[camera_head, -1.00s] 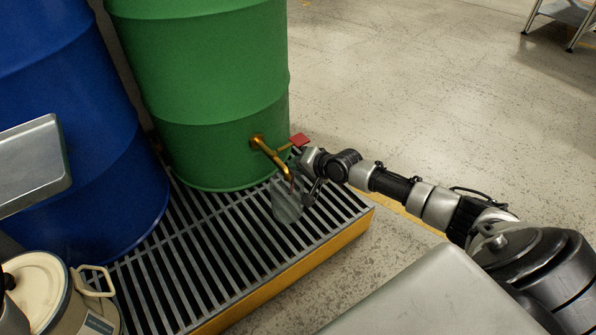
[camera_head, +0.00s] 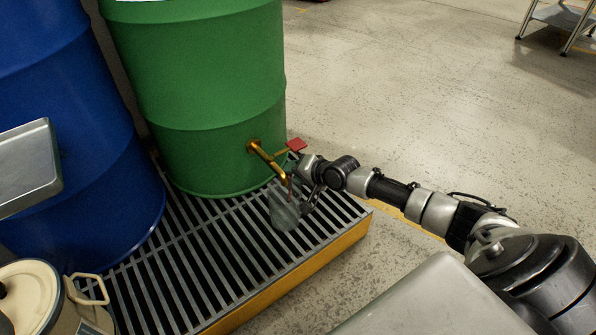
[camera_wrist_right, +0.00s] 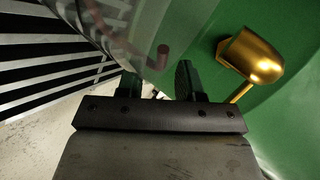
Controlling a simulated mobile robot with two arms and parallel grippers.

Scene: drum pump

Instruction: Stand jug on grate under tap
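The clear jug (camera_head: 286,214) is over the slatted grate (camera_head: 215,262), below the outlet of the brass tap (camera_head: 268,160) on the green drum. I cannot tell if its base touches the slats. My right gripper (camera_head: 306,198) is at the jug's right side, its fingers partly apart with glass between them. In the right wrist view the jug's curved clear wall (camera_wrist_right: 125,28) reaches to the fingers (camera_wrist_right: 160,83), and the tap (camera_wrist_right: 255,58) is to the right. The contact is partly hidden. My left gripper is out of view.
The green drum (camera_head: 200,100) and blue drum (camera_head: 75,140) stand on the grate. The tap's red handle (camera_head: 297,145) is close above my right gripper. A cream lidded container (camera_head: 28,295) is at lower left. Open floor lies to the right.

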